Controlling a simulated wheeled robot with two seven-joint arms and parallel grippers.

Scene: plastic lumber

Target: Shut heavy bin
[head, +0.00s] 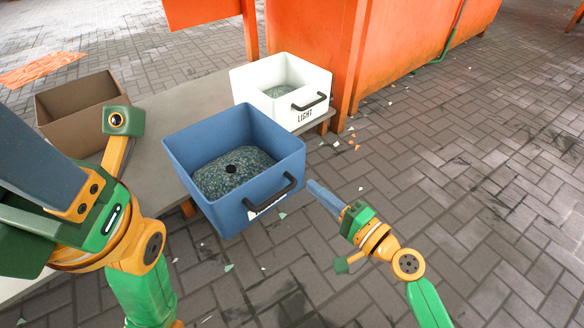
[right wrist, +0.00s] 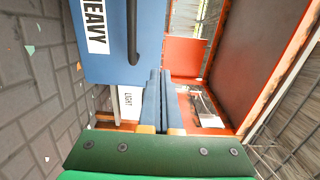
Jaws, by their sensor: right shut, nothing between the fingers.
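The heavy bin is a blue open-topped box (head: 274,151) on the grey bench, jutting past its front edge. It holds grey-green granules with a small dark round spot, and a dark handle (head: 271,191) is on its front face. In the right wrist view the blue front (right wrist: 111,68) with the word HEAVY is at upper left. My right gripper (head: 313,186) is shut and empty, just right of the bin's front corner, with a small gap in the head view. Its fingers (right wrist: 161,75) point past the handle. My left gripper (head: 40,158) is at the left edge, its fingertips out of frame.
A white bin (head: 311,87) marked LIGHT stands on the bench behind the blue one. A brown bin (head: 65,135) stands at the left. An orange metal structure (head: 400,40) rises behind. The paved floor (head: 470,180) at the right is open, with small scattered chips.

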